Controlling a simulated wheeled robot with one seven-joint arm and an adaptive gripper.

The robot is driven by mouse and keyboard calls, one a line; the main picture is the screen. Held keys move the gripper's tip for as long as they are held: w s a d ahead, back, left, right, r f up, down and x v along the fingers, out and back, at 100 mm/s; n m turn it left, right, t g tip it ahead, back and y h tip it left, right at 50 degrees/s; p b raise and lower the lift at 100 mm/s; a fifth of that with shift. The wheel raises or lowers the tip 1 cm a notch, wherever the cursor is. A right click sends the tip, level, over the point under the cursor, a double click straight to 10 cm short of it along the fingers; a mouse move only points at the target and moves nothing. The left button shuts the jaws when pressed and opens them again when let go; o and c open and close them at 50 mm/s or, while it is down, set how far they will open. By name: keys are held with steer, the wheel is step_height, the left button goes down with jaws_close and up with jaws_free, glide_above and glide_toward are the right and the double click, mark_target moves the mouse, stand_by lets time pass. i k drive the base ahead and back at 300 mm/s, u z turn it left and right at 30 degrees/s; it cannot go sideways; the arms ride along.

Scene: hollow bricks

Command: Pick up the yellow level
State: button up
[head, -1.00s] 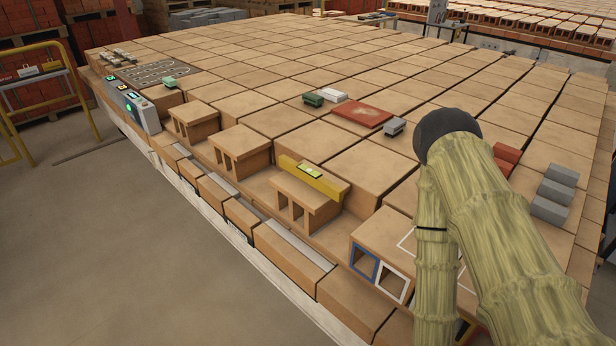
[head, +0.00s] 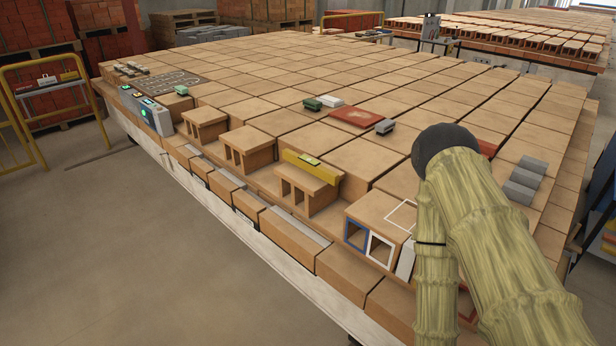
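The yellow level (head: 311,166) is a long bar with a pale green vial patch in its middle. It rests on top of a hollow brick (head: 306,190) that has openings facing the front. My arm covers the right side of the view, to the right of the level and well apart from it. My gripper is not visible in the head view, so its fingers cannot be seen.
The surface is a wide field of tan bricks. Other hollow bricks (head: 248,147) line the front edge. A brick with blue and white framed openings (head: 380,225) stands right of the level. A red slab (head: 354,116), grey blocks (head: 527,178) and a control box (head: 156,116) are around.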

mark_target(313, 167)
steer(key=u, duration=0.5)
steer(key=i, duration=1.15)
steer(key=z, duration=0.25)
